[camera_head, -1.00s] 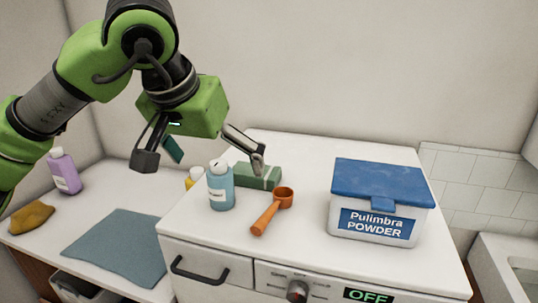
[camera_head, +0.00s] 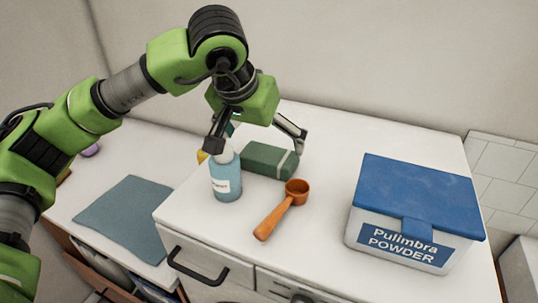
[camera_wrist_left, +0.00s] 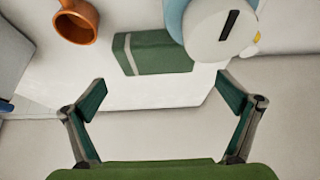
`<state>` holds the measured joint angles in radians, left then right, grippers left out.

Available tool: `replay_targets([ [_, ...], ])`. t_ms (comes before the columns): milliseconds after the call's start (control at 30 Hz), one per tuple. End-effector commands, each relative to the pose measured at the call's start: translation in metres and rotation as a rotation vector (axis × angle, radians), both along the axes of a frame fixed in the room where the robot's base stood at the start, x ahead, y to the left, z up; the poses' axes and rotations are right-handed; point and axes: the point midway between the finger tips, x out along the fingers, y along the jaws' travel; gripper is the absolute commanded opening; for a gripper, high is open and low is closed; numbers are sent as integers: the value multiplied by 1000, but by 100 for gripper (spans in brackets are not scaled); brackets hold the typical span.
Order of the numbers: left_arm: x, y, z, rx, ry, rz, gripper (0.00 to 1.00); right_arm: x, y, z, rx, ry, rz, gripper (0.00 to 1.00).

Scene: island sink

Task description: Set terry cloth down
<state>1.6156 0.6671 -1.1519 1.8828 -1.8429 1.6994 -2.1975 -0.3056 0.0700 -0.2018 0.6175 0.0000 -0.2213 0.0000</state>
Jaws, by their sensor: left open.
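My left gripper (camera_head: 256,142) is open, with its fingers spread above the washing machine top near a green block-shaped item with a pale band (camera_head: 266,160). In the left wrist view, the green item (camera_wrist_left: 160,58) lies beyond the open fingertips (camera_wrist_left: 160,82), with nothing between them. A flat blue-grey cloth (camera_head: 125,215) lies spread on the lower counter at the left, apart from the gripper. I cannot tell for sure which of these is the terry cloth. My right gripper is not in view.
A blue bottle (camera_head: 226,180) stands close to the left finger. An orange scoop (camera_head: 283,208) lies in front of the green item. A blue-lidded powder box (camera_head: 415,212) stands at the right. The back right of the white top (camera_head: 375,128) is clear.

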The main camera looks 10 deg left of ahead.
Motion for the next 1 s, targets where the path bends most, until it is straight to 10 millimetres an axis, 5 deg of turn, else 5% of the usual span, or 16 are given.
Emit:
replay_targets([
  [333,10,-5,-32,1,4,-1,100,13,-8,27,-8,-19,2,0],
  [733,21,-7,-52,-1,-1,-1,100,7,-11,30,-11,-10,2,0],
  [867,21,-7,-52,-1,-1,0,71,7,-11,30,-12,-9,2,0],
  [1000,21,-7,-52,-1,-1,-1,65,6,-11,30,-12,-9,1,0],
])
